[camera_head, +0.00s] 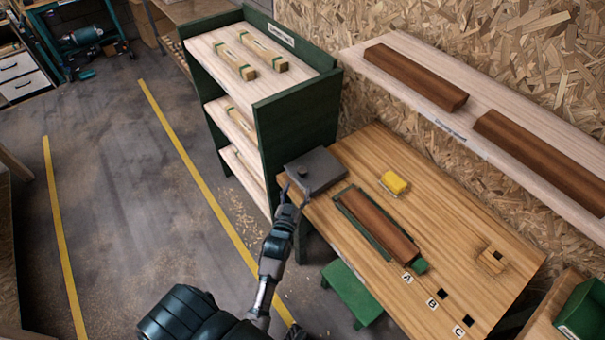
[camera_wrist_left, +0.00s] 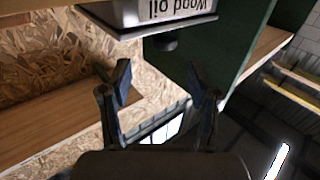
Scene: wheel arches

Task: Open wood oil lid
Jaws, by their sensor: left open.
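The wood oil container is a grey box with a flat grey lid (camera_head: 317,168) at the far left corner of the wooden table. A small dark knob (camera_head: 303,174) stands on the lid. In the left wrist view the box appears upside down at the top, with its "Wood oil" label (camera_wrist_left: 177,8), lid edge (camera_wrist_left: 147,28) and dark knob (camera_wrist_left: 166,42). The lid sits on the box. My left gripper (camera_head: 290,193) is beside the box's near left side. Its fingers (camera_wrist_left: 160,82) are apart and empty, with the knob beyond the tips. My right gripper does not show.
On the table (camera_head: 352,156) lie a yellow sponge-like block (camera_head: 394,182) and a brown wooden piece (camera_head: 378,220) in a green holder. A green shelf unit (camera_head: 300,115) stands close behind the box. A green stool (camera_head: 352,292) is below the table edge.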

